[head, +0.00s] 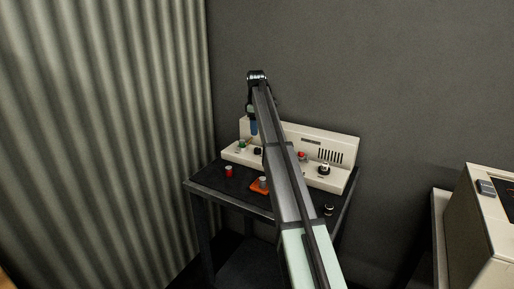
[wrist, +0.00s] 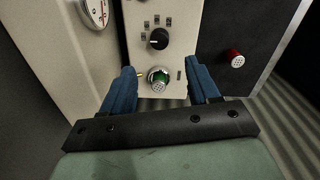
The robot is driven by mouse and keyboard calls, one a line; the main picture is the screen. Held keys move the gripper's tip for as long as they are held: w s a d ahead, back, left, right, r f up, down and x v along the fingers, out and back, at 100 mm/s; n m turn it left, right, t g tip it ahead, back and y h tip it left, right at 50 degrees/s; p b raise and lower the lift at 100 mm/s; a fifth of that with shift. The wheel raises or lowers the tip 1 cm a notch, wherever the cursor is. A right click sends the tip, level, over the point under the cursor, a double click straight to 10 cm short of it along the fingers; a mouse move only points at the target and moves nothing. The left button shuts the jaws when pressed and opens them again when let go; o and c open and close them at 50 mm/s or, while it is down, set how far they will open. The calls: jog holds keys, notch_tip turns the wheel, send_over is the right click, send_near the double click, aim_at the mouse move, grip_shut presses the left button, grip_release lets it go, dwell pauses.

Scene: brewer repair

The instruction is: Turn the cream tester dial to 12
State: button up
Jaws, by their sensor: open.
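The cream tester (head: 325,143) stands at the back of a dark table, with a low front deck and a raised back panel. A black dial (wrist: 158,38) with a pale pointer line and small marks around it sits on the deck in the wrist view. It also shows small in the head view (head: 258,151). I cannot read its numbers. My gripper (wrist: 161,72) is open, its blue fingers on either side of a green part with a silver perforated top (wrist: 158,79). I cannot tell whether they touch it. The gripper (head: 253,131) is above the deck's left end in the head view.
A red part (wrist: 235,56) with a silver top stands on the table beside the tester. An orange tray (head: 256,188) holds a small part. A dark-and-silver knob (head: 323,170) and a red button (head: 302,155) sit farther right. A corrugated wall (head: 110,130) is at left.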

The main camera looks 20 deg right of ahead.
aim_at(257, 149)
jog(key=f, duration=1)
jog(key=shift+w+d+f, duration=0.1)
jog(key=shift+w, duration=0.15)
jog(key=c, duration=1)
